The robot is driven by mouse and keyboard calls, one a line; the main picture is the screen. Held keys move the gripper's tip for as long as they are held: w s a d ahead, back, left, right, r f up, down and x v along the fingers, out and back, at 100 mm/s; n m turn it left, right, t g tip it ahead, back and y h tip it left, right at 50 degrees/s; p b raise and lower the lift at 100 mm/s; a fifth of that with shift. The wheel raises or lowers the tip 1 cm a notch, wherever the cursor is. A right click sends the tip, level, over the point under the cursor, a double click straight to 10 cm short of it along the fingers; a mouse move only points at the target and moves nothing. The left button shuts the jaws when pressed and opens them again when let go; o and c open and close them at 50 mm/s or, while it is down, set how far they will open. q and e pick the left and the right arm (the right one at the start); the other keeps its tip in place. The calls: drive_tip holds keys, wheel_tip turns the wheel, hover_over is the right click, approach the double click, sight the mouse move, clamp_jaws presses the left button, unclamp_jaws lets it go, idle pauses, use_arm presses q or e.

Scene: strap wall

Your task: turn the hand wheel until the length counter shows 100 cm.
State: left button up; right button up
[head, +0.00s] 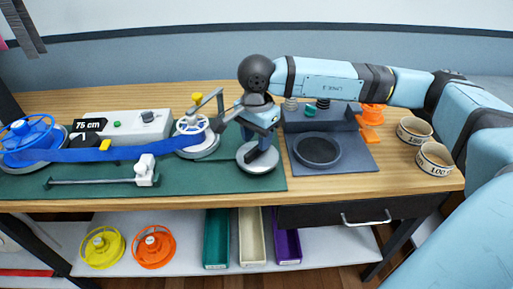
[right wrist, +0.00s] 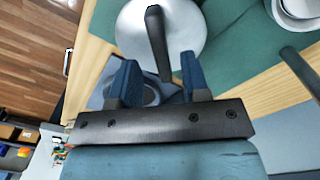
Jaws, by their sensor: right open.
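The length counter (head: 89,125) reads 75 cm, at the left of the bench. The hand wheel, a grey disc (head: 250,167), lies at the right end of the green mat; it also shows in the right wrist view (right wrist: 190,40). Its dark upright handle (right wrist: 157,40) points toward my right gripper. My right gripper (head: 263,146) is over the wheel with its fingers (right wrist: 158,78) open and apart. The handle's end lies between the fingers in that view; I cannot tell whether it touches. My left gripper is not in view.
A blue strap (head: 110,155) runs from a blue reel (head: 30,140) to a white-topped reel (head: 195,125). A grey stand with a round recess (head: 318,150) and two roll cups (head: 434,158) are at the right. Spare reels and bins are on the shelf below.

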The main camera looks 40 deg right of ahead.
sight(256, 146)
drive_tip(key=shift+f, duration=1.75)
clamp_jaws()
drive_tip(key=shift+f+m+b, duration=0.15)
drive_tip(key=shift+m+b, duration=0.7)
drive_tip(key=shift+m, duration=0.45)
drive_tip(key=shift+w+r+m+b, duration=0.15)
drive_tip(key=shift+m+b, duration=0.25)
drive_tip(key=shift+m, duration=1.1)
unclamp_jaws()
